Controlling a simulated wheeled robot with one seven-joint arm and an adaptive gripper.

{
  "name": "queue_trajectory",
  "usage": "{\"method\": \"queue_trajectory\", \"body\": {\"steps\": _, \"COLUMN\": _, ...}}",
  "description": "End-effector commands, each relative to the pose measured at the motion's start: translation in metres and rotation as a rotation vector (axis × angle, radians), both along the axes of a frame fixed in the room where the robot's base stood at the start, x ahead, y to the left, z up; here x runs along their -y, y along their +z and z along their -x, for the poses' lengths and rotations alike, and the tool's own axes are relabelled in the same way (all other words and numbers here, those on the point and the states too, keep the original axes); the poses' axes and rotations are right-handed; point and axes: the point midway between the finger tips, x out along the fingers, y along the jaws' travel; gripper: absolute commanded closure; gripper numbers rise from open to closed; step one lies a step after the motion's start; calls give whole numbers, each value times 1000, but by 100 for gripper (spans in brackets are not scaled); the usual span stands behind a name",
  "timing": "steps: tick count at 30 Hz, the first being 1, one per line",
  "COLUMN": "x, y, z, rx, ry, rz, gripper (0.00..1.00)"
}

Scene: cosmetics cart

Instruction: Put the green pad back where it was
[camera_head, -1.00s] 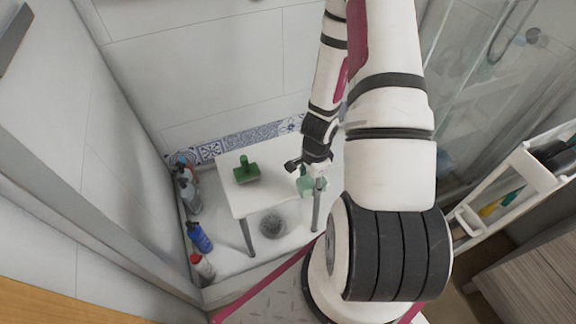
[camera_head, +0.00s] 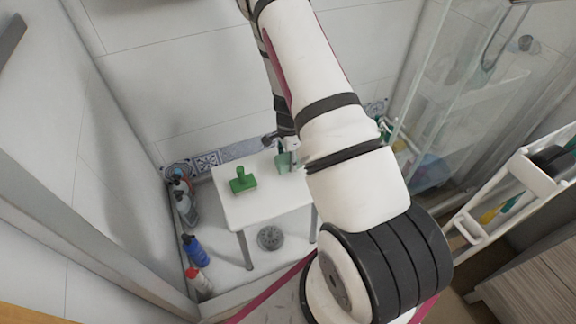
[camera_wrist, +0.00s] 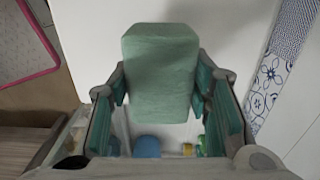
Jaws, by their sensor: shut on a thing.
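The green pad, a pale green block, fills the upper middle of the wrist view (camera_wrist: 160,60). My gripper (camera_wrist: 160,85) is shut on it, with a finger on each side. In the head view the pad (camera_head: 283,162) is at the back right of a small white table (camera_head: 270,203), below my gripper (camera_head: 285,148), partly hidden by the arm. I cannot tell whether the pad touches the tabletop.
A darker green handled scrubber (camera_head: 243,181) stands on the table, left of the pad. Several bottles, one blue (camera_head: 196,250), line the left wall. A tiled wall is close behind the table. A white rack (camera_head: 520,190) stands at the right.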

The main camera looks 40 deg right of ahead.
Motion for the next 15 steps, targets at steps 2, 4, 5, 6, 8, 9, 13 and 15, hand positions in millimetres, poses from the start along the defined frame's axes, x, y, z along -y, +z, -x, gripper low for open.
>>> {"method": "queue_trajectory", "body": {"steps": 2, "x": 0, "y": -1, "z": -4, "rx": -1, "ry": 2, "rz": -1, "gripper": 77}}
{"method": "queue_trajectory", "body": {"steps": 4, "x": 1, "y": -4, "z": -4, "rx": -1, "ry": 0, "rz": -1, "gripper": 77}}
{"method": "queue_trajectory", "body": {"steps": 5, "x": 1, "y": -7, "z": -4, "rx": -2, "ry": 0, "rz": -2, "gripper": 77}}
{"method": "queue_trajectory", "body": {"steps": 6, "x": 1, "y": -12, "z": -4, "rx": -2, "ry": -1, "rz": -2, "gripper": 77}}
{"method": "queue_trajectory", "body": {"steps": 8, "x": 1, "y": -20, "z": -3, "rx": -3, "ry": -2, "rz": -1, "gripper": 77}}
{"method": "queue_trajectory", "body": {"steps": 9, "x": 1, "y": -26, "z": -3, "rx": -2, "ry": -3, "rz": -2, "gripper": 77}}
{"method": "queue_trajectory", "body": {"steps": 13, "x": 1, "y": -36, "z": -4, "rx": -1, "ry": -1, "rz": -1, "gripper": 77}}
{"method": "queue_trajectory", "body": {"steps": 15, "x": 1, "y": -35, "z": -4, "rx": 0, "ry": -1, "rz": 0, "gripper": 77}}
